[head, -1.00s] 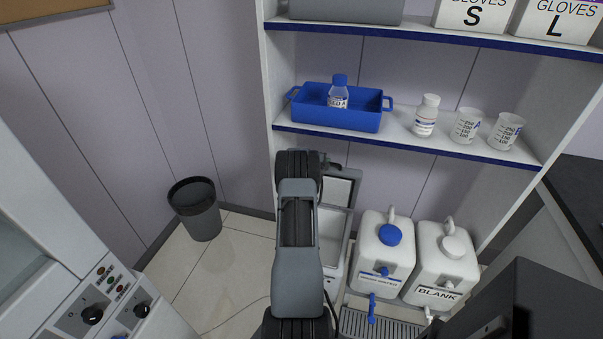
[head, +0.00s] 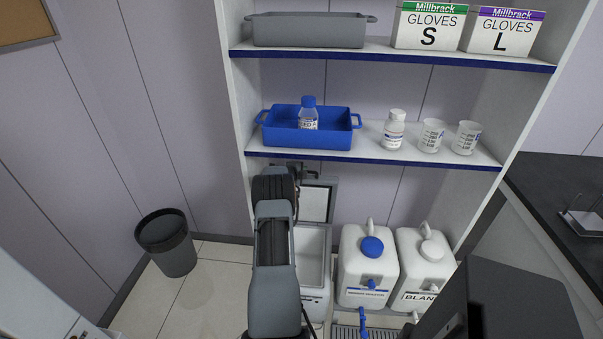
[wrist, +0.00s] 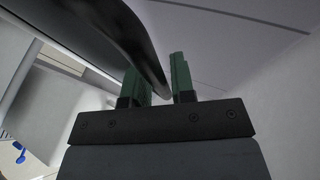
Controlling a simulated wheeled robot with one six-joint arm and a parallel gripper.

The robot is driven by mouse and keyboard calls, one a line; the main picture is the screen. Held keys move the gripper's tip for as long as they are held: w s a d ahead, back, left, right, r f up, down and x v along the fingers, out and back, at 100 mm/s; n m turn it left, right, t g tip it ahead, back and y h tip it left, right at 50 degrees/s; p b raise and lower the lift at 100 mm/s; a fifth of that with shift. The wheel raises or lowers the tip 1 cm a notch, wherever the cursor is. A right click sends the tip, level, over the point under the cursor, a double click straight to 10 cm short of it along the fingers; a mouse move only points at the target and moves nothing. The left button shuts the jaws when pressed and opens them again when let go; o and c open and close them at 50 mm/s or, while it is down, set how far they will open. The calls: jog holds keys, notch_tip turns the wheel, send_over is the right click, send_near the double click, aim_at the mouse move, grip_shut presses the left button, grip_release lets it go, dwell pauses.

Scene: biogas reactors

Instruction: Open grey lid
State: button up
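The grey lid (head: 318,203) stands raised, roughly upright, at the back of a grey-white box (head: 312,288). Its pale inner panel faces forward and the box's opening shows below it. My arm covers the left part of both. In the wrist view, the two green fingertips of my gripper (wrist: 160,75) are close together, with the dark curved edge of the lid (wrist: 125,35) running down between them. My gripper appears shut on that edge. In the head view the fingers are mostly hidden behind my arm.
Two white canisters (head: 368,268) (head: 424,262) stand right of the box, beneath shelves. A blue tray (head: 283,137), bottles and beakers are on the middle shelf. A dark bin (head: 167,242) stands at left, with clear floor between it and the box.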

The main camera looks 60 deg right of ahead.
jog(key=shift+o, duration=1.3)
jog(key=shift+a+f, duration=0.1)
jog(key=shift+a, duration=0.1)
